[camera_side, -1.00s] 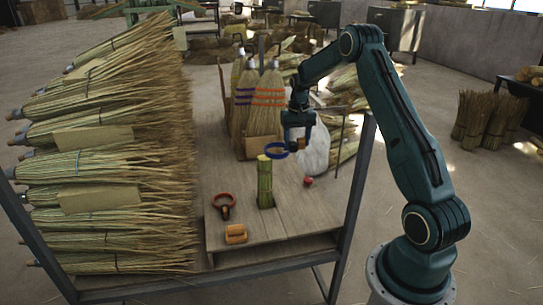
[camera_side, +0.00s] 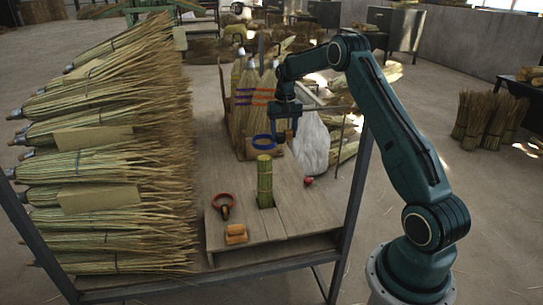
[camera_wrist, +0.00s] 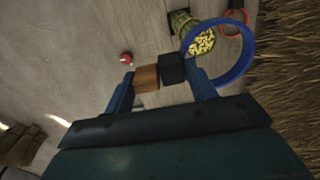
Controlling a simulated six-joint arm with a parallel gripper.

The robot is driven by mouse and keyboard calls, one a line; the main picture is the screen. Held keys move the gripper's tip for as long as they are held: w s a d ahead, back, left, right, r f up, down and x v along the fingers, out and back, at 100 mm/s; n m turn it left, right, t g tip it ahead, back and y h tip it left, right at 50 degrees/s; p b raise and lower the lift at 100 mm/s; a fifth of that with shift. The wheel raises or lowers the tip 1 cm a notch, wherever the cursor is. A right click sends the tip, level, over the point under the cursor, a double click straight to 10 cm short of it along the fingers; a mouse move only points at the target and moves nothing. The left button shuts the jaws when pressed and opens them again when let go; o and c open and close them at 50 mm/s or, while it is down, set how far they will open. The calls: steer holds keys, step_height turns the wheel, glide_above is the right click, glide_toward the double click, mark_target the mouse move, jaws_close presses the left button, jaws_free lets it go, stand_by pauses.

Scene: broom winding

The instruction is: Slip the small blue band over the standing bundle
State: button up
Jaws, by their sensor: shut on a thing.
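The small blue band (camera_side: 263,141) is a ring held by my gripper (camera_side: 284,137). In the wrist view the band (camera_wrist: 249,62) extends to the right of my gripper (camera_wrist: 159,77), whose jaws are shut on a black-and-brown block-like part beside the ring. The standing bundle (camera_side: 265,182) is a short upright green bunch of stalks in the wooden table. In the side view the band hangs just above the bundle's top, apart from it. In the wrist view the bundle's cut top (camera_wrist: 201,43) shows partly inside the ring's outline, near its left side.
A red ring with a dark clip (camera_side: 223,203) and an orange block (camera_side: 236,234) lie on the table (camera_side: 300,215) left of the bundle. A small red object (camera_side: 308,181) lies to its right. Stacked brooms (camera_side: 110,165) fill the left; upright brooms (camera_side: 246,110) stand behind.

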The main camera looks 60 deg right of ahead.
step_height(320, 180, down, 15)
steer(key=shift+s+a+f, duration=0.1)
steer(key=shift+f, duration=1)
steer(key=shift+s+a+f, duration=0.1)
steer(key=shift+f, duration=0.95)
steer(key=shift+w+d+f, duration=0.1)
steer(key=shift+w+f, duration=0.1)
steer(key=shift+f, duration=3.5)
steer(key=shift+w+a, duration=0.1)
steer(key=shift+a, duration=0.1)
steer(key=o, duration=1.1)
steer(key=shift+r, duration=0.1)
steer(key=shift+c, duration=0.2)
